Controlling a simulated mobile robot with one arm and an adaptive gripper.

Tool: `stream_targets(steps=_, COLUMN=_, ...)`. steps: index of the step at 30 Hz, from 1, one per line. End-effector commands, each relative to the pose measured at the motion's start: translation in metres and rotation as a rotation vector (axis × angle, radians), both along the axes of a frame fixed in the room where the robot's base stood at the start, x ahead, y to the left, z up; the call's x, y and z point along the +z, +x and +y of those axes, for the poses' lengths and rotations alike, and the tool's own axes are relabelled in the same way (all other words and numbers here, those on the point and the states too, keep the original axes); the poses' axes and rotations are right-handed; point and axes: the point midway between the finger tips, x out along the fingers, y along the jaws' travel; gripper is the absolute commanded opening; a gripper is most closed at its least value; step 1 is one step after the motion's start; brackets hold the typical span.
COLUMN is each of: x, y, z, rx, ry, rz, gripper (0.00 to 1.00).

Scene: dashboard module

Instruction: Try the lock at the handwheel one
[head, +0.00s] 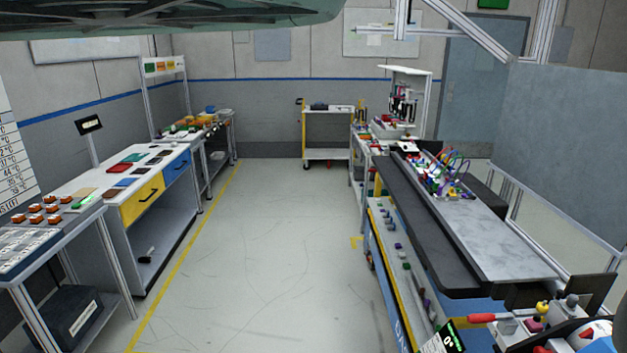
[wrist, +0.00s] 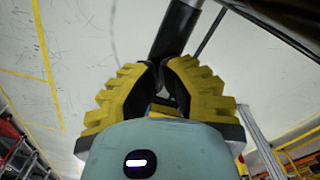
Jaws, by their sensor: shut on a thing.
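My gripper (wrist: 160,72) has yellow ribbed fingers with dark pads, and in the wrist view it is shut at the lower end of a dark cylindrical bar (wrist: 176,32). The fingertips hide the bar's end, and I cannot tell whether the bar belongs to the handwheel or its lock. No whole handwheel can be made out in either view. In the head view, a red-handled part (head: 482,318) lies at the bottom right, near a small dark display reading about 0° (head: 452,341). The gripper's fingers cannot be made out in the head view.
A long bench (head: 505,250) with a grey top and dark front edge runs along the right. Cabinets with yellow and blue drawers (head: 142,203) stand at the left. A yellow-framed cart (head: 328,153) stands at the back. The floor aisle (head: 275,235) between is clear.

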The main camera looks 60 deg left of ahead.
Motion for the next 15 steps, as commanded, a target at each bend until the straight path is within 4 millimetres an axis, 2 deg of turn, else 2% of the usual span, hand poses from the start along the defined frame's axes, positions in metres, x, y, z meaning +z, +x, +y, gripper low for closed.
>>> stream_targets(steps=5, x=0.003, y=0.0, z=0.0, rx=0.0, ry=0.0, rz=-0.001, gripper=0.0)
stream_targets(steps=15, x=0.029, y=0.0, z=0.001, rx=0.001, ry=0.0, rz=-0.001, gripper=0.0)
